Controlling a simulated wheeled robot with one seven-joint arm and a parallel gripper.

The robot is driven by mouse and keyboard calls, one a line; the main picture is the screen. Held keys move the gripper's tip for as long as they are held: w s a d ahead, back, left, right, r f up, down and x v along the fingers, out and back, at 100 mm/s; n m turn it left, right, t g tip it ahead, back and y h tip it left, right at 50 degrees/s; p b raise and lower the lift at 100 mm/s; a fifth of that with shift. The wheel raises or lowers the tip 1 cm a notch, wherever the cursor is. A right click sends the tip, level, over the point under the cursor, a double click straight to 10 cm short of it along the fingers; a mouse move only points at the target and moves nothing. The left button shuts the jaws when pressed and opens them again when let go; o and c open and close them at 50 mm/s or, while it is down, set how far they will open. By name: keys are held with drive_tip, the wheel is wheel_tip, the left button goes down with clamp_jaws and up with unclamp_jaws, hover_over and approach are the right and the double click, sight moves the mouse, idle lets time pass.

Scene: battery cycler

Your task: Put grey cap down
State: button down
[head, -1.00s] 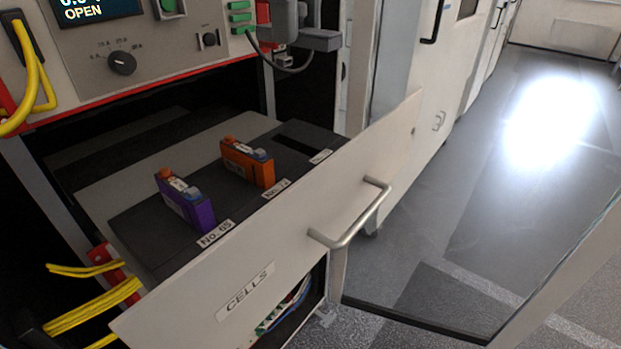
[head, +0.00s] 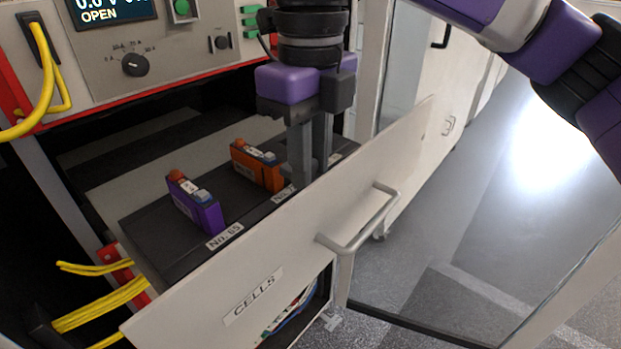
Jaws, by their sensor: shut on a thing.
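My gripper (head: 311,165) points straight down over the right end of the open drawer, beside the orange cell. Its two fingers are close together, and their tips reach low over the dark tray (head: 160,240). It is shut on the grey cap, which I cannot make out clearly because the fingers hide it. The purple cell (head: 196,203) stands in the tray behind the label No. 65. The orange cell (head: 257,166) stands to its right, just left of the fingers. The recess that lies at the tray's right end is mostly hidden by my gripper.
The white drawer front (head: 290,255) with its metal handle (head: 362,228) rises in front of the tray. The instrument panel (head: 190,45) overhangs the drawer at the back. Yellow cables (head: 100,303) hang at left. Open floor (head: 460,220) lies to the right.

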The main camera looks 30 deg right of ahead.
wheel_tip(320, 180, down, 3)
drive_tip(key=shift+f+b, duration=0.55)
drive_tip(key=shift+b, duration=0.05)
drive_tip(key=c, duration=1.3)
unclamp_jaws()
drive_tip(key=shift+r, duration=0.1)
drive_tip(key=shift+r+p, duration=0.6)
drive_tip(key=shift+p, duration=0.2)
wheel_tip(320, 180, up, 12)
drive_tip(key=shift+f+b, duration=0.1)
drive_tip(key=shift+b, duration=0.6)
drive_tip(key=shift+s, duration=0.1)
